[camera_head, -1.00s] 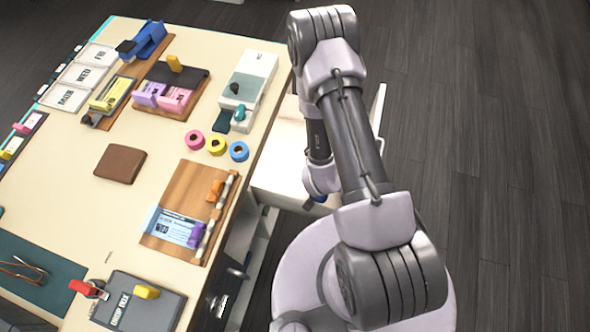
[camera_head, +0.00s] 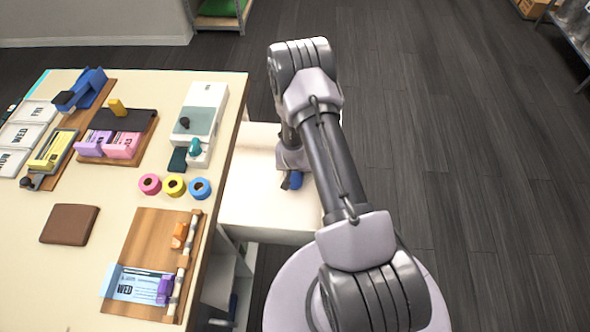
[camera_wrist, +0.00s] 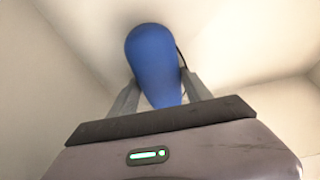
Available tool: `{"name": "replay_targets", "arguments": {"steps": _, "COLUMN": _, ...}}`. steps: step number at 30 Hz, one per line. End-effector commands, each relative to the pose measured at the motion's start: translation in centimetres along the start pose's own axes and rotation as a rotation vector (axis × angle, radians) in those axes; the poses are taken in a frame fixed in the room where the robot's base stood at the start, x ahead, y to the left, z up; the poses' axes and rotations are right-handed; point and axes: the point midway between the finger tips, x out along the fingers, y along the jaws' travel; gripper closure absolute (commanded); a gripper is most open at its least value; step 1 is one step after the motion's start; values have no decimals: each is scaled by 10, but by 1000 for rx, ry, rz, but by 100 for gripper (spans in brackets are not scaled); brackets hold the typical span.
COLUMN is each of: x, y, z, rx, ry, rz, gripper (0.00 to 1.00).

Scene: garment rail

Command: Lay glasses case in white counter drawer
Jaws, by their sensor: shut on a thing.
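A blue glasses case (camera_wrist: 152,62) is between the two fingers of my gripper (camera_wrist: 160,92) in the wrist view, and the gripper is shut on it. In the head view a small part of the blue case (camera_head: 294,180) shows below the end of my arm. The white counter drawer (camera_head: 262,205) stands out from the right side of the counter, and my gripper is over or inside it. In the wrist view pale drawer walls (camera_wrist: 50,110) surround the case. Whether the case touches the drawer floor I cannot tell. My arm hides the drawer's right part.
The counter top (camera_head: 75,190) at left holds a brown wallet-like item (camera_head: 70,224), tape rolls (camera_head: 174,186), a wooden board (camera_head: 150,250) and a white device (camera_head: 200,115). Open shelves (camera_head: 225,275) are below the counter. The dark floor at right is clear.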

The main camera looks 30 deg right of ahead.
Motion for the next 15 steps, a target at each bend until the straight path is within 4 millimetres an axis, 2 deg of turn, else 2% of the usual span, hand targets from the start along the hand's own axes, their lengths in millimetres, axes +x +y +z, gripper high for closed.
{"name": "replay_targets", "arguments": {"steps": 6, "x": 3, "y": 0, "z": 1, "rx": 0, "ry": 0, "rz": 0, "gripper": 93}}
{"name": "replay_targets", "arguments": {"steps": 7, "x": 3, "y": 0, "z": 2, "rx": 0, "ry": 0, "rz": 0, "gripper": 41}}
{"name": "replay_targets", "arguments": {"steps": 10, "x": 2, "y": 0, "z": 1, "rx": 1, "ry": 0, "rz": 0, "gripper": 22}}
{"name": "replay_targets", "arguments": {"steps": 15, "x": 2, "y": 0, "z": 1, "rx": 1, "ry": 0, "rz": 0, "gripper": 21}}
